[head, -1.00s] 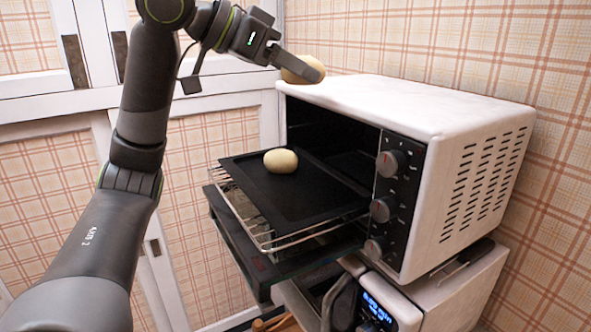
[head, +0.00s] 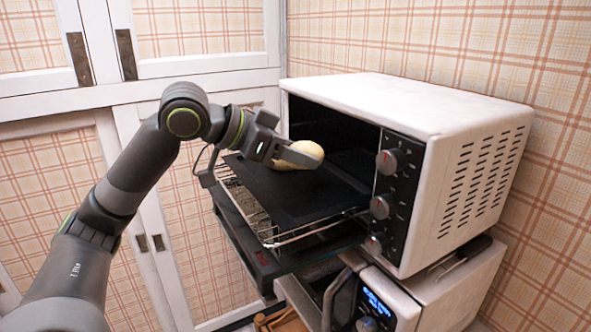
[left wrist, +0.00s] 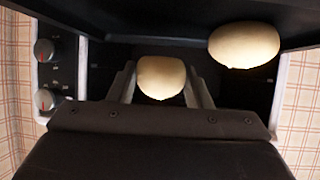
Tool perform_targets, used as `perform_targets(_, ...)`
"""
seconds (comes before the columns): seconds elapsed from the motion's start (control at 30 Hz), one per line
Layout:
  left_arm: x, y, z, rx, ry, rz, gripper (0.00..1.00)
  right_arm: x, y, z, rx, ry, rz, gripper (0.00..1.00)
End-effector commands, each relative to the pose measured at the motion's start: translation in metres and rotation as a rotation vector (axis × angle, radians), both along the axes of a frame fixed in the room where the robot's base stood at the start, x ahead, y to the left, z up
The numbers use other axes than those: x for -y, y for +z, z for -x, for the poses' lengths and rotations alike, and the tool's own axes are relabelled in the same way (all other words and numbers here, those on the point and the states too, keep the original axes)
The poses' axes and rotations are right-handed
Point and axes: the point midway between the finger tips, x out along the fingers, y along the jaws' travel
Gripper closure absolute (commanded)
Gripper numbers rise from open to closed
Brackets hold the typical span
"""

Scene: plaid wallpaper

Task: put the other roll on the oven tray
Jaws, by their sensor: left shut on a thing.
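My left gripper (head: 302,157) is shut on a pale, round bread roll (head: 309,149) and holds it over the back part of the black oven tray (head: 300,203). In the left wrist view this roll (left wrist: 162,77) sits between the two fingers. The other roll shows in the left wrist view (left wrist: 244,45) against the dark tray, apart from the held one. In the head view it is mostly hidden behind the gripper and held roll. Whether the held roll touches the tray cannot be told. My right gripper is not in view.
The tray lies on a pulled-out wire rack (head: 262,224) in front of the white oven (head: 420,105), above its lowered door (head: 240,240). Knobs (head: 388,160) line the opening's right side. The tray's front half is clear. A second appliance (head: 440,290) stands below.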

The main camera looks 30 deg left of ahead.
Motion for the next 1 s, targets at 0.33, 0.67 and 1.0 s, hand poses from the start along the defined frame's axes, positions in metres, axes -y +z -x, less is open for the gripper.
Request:
perform_targets(0.33,0.0,-0.035,0.0,-0.004,0.0,0.0,0.78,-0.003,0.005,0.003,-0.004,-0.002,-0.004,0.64)
perform_targets(0.67,0.0,-0.037,0.0,-0.001,0.0,0.0,0.78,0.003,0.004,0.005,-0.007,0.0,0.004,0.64)
perform_targets(1.0,0.0,-0.039,0.0,-0.001,0.0,-0.001,0.33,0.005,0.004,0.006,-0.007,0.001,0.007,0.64)
